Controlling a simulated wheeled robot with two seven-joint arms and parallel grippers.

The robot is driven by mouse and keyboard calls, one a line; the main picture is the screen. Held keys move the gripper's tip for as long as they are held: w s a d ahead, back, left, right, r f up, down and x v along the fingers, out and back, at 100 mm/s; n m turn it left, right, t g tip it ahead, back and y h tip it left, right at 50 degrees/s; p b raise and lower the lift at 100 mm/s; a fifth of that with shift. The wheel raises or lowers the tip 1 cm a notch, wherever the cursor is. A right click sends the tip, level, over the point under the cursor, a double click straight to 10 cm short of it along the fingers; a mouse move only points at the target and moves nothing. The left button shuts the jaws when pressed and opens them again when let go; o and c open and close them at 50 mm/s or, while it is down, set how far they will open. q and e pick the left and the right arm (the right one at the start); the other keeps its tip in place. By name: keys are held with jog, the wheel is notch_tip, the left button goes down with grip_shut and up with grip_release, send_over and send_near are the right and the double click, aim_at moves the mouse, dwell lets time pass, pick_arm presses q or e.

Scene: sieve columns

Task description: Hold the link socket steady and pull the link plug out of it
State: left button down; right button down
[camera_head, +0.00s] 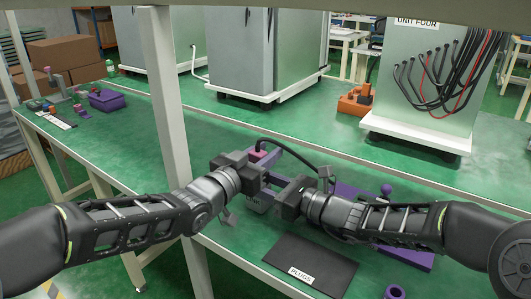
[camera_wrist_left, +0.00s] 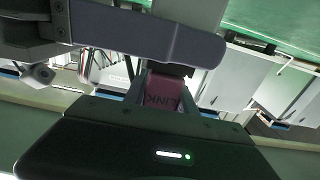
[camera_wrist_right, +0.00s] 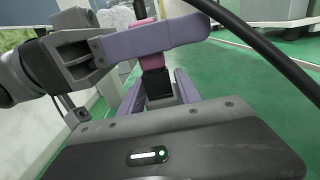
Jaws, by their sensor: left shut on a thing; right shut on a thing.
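The link plug (camera_head: 263,147) is pink, with a black cable from its top. The right wrist view shows the plug (camera_wrist_right: 152,62) above a black part, which I take for the link socket (camera_wrist_right: 158,86). They appear to meet; how deep the plug sits cannot be told. In the left wrist view the plug (camera_wrist_left: 163,92) bears an upside-down LINK label.
A black PLUGS mat (camera_head: 318,264) lies clear at the table's front. A purple ring (camera_head: 395,292) lies to its right. The cable (camera_head: 300,157) loops right, over my right gripper. A cabinet marked UNIT FOUR (camera_head: 400,45) and an orange object (camera_head: 355,101) stand behind. A white post (camera_head: 166,90) rises left.

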pick_arm(q)
jog(key=shift+r, duration=0.35)
jog(key=shift+r, duration=2.45)
pick_arm(e)
jog(key=c, duration=0.8)
grip_release()
jog(key=shift+o, duration=0.2)
jog(key=v, duration=1.2)
